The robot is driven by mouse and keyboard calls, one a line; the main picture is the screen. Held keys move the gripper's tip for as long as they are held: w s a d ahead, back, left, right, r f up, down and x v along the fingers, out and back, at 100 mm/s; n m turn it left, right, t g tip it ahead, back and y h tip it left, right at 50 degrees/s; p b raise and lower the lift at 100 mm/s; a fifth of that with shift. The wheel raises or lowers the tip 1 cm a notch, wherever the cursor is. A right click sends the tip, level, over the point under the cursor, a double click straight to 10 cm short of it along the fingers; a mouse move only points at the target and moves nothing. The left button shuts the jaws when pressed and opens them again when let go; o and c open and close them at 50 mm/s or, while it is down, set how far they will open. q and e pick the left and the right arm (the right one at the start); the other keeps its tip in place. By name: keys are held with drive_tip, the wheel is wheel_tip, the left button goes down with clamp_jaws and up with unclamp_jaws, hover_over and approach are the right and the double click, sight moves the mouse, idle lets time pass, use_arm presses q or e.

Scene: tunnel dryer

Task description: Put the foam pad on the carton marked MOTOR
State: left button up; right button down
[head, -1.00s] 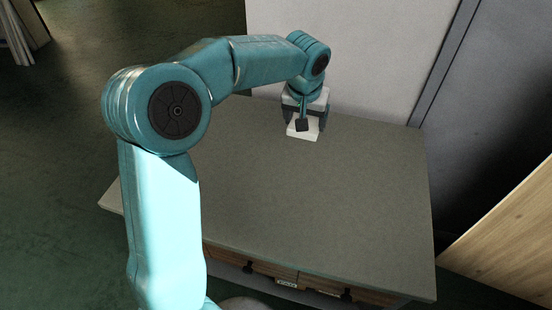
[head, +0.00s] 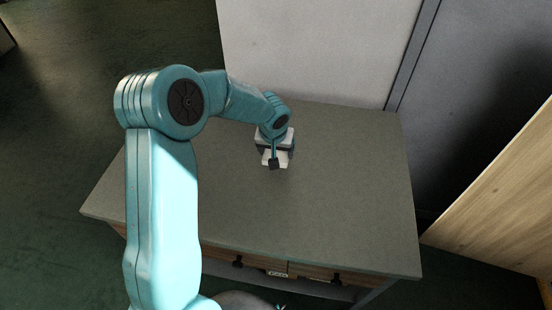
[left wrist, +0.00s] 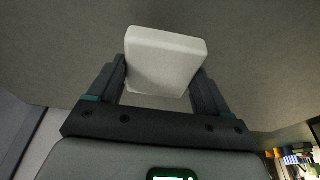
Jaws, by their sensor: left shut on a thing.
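The foam pad (head: 283,159) is a small off-white block with rounded edges. My left gripper (head: 274,151) is shut on it above the grey tabletop, towards the back. In the left wrist view the pad (left wrist: 165,60) sits between the two dark fingers of my left gripper (left wrist: 161,76), tilted a little. Its height above the table is hard to tell. No carton marked MOTOR can be made out in these frames. My right gripper is not in view.
The grey table (head: 330,205) is bare around the pad. Wooden drawer-like fronts (head: 310,273) with dark handles and a label show under its front edge. A pale panel (head: 315,45) stands behind it. A wooden board (head: 500,210) leans at the right. Dark green floor lies left.

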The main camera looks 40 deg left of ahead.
use_arm(q)
wheel_tip(320, 180, down, 4)
drive_tip(key=shift+f, duration=0.1)
drive_tip(key=shift+s, duration=0.1)
drive_tip(key=shift+f+b, duration=0.1)
drive_tip(key=shift+b, duration=0.25)
drive_tip(key=o, duration=0.9)
drive_tip(key=shift+o, duration=0.2)
